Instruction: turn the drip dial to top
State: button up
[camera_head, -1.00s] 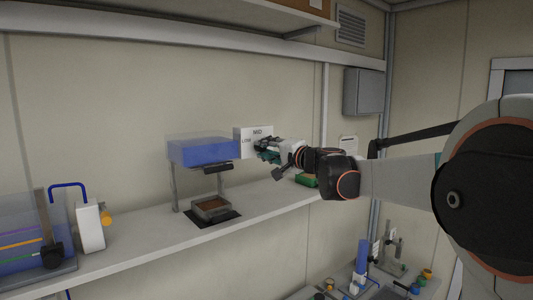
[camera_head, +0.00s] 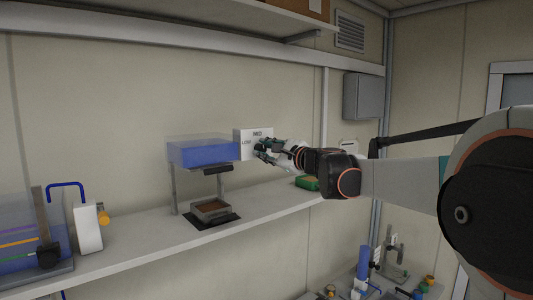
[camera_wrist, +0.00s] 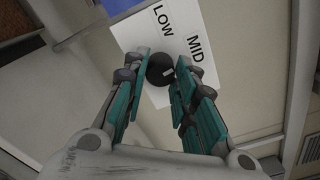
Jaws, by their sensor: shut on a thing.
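The drip dial (camera_wrist: 158,69) is a round black knob with a small pale mark, set on a white panel (camera_wrist: 196,27). The wrist view shows the words LOW and MID printed beside the dial; any further label is hidden. In the head view the panel (camera_head: 241,134) stands at the right end of the blue tank, with LOW at its left and MID at its top. My gripper (camera_wrist: 162,62) has a finger on each side of the dial and is shut on it. In the head view my gripper (camera_head: 264,152) covers most of the dial.
The blue tank (camera_head: 202,153) stands on posts above a small soil tray (camera_head: 210,207) on the shelf (camera_head: 130,227). A green box (camera_head: 307,183) sits under my wrist. The shelf between is clear.

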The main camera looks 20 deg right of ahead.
jog(key=shift+f+m, duration=0.15)
jog(key=shift+m, duration=0.55)
jog(key=o, duration=1.1)
jog(key=shift+c, duration=0.2)
jog(key=shift+s, duration=0.1)
jog(key=v, duration=0.7)
jog(key=shift+s, duration=0.2)
jog(key=shift+d, duration=0.1)
